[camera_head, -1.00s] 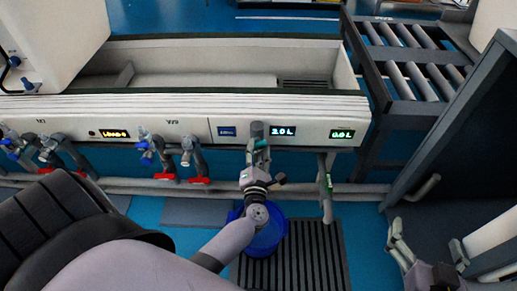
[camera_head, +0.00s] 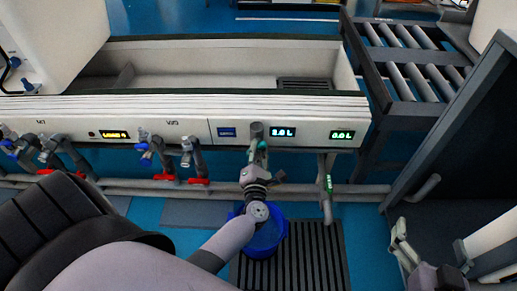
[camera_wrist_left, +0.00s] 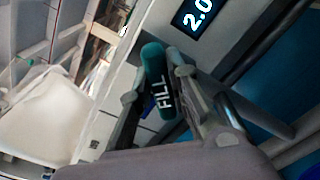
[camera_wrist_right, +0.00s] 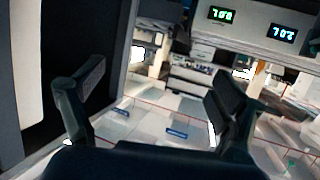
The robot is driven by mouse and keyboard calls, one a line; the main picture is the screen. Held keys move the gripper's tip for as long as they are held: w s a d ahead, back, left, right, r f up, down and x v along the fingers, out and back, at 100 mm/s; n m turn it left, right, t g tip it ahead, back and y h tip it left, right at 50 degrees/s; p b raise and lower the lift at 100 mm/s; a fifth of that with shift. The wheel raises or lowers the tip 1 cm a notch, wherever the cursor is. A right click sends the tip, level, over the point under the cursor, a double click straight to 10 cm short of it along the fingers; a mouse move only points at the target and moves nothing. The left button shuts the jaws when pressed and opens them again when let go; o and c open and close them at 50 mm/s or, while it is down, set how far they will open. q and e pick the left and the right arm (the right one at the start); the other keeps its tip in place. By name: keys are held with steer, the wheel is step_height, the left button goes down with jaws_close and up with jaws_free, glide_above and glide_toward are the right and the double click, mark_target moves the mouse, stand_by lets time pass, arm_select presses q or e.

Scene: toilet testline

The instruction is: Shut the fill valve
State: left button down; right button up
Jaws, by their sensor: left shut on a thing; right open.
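The fill valve's teal-green handle (camera_wrist_left: 159,80), lettered FILL, stands between the two fingers of my left gripper (camera_wrist_left: 156,92) in the left wrist view. In the head view my left gripper (camera_head: 257,158) is at the valve, below the front panel of the trough, and is shut on the handle. It hides most of the valve there. My right gripper (camera_head: 402,242) is at the lower right of the head view. In the right wrist view its fingers (camera_wrist_right: 155,105) are wide apart with nothing between them.
A display (camera_head: 283,132) sits beside the valve; the left wrist view reads 2.0. A blue bucket (camera_head: 262,237) stands below on a floor grate (camera_head: 318,255). Another pipe with a green part (camera_head: 327,185) hangs to the right. Red-handled valves (camera_head: 198,181) are to the left.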

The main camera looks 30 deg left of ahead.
arm_select(q)
steer(key=shift+r, duration=0.1)
steer(key=m+p, duration=0.2)
steer(key=m, duration=0.1)
steer(key=shift+r+p, duration=0.1)
steer(key=shift+p, duration=0.2)
steer(key=m+p, duration=0.1)
steer(key=m, duration=0.2)
steer(key=shift+w+p, duration=0.1)
steer(key=shift+p, duration=0.3)
steer(key=shift+a+m+p, duration=0.1)
steer(key=shift+m+p, duration=0.35)
steer(key=shift+m, duration=0.55)
arm_select(e)
steer(key=s+d+f+g+h, duration=0.1)
steer(key=s+d+f+g, duration=0.1)
steer(key=s+f+g, duration=0.3)
steer(key=s+d+f+g+h, duration=0.1)
steer(key=s+d+f+g, duration=0.2)
steer(key=s, duration=0.7)
steer(key=f+g, duration=0.2)
steer(key=shift+s+d+m+g+h, duration=0.3)
steer(key=shift+s+d+g, duration=0.05)
steer(key=shift+g, duration=0.05)
